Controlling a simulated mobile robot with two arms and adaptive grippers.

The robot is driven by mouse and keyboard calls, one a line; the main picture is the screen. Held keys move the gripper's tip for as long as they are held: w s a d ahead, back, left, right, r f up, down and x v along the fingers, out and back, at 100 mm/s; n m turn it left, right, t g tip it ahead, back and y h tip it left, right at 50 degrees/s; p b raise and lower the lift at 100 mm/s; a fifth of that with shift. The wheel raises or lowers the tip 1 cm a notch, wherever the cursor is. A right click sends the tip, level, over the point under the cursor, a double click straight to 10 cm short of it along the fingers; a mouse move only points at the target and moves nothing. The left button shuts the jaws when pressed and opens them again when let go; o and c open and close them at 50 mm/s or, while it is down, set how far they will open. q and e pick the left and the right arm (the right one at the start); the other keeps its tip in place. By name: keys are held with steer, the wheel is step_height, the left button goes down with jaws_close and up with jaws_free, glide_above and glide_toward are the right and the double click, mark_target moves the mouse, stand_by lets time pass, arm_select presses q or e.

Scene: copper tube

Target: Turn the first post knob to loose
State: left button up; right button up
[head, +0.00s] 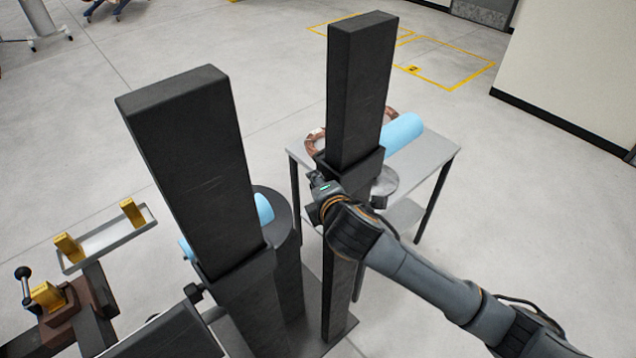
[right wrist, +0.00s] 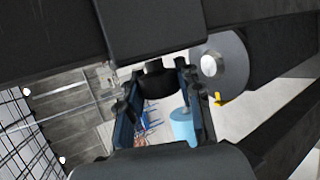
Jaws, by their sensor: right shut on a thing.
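Two tall black posts stand in the head view, a left one (head: 195,170) and a right one (head: 357,90), each through a dark collar. My right gripper (head: 318,188) is at the collar (head: 352,172) of the right post. In the right wrist view its two fingers (right wrist: 156,84) are shut on a small black knob (right wrist: 155,72) below a dark block. The knob's turned angle cannot be read. A second black knob (head: 193,292) sticks out from the left post's collar. My left gripper is not in view.
A grey table (head: 420,178) behind the right post bears a light blue cylinder (head: 403,132) and a copper ring (head: 315,140). Another blue cylinder (head: 264,208) shows behind the left post. A vise-like fixture (head: 52,300) stands at the left. Floor beyond is open.

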steer(key=n+g+h, duration=0.1)
steer(key=g+h, duration=0.1)
steer(key=g, duration=0.2)
steer(key=shift+h, duration=0.3)
steer(key=shift+n+g+h, duration=0.5)
steer(key=shift+g+h, duration=0.3)
steer(key=shift+g, duration=0.8)
steer(key=shift+f, duration=0.1)
steer(key=o, duration=1.2)
steer(key=shift+v, duration=6)
steer(key=shift+w+a, duration=0.1)
steer(key=shift+w, duration=0.05)
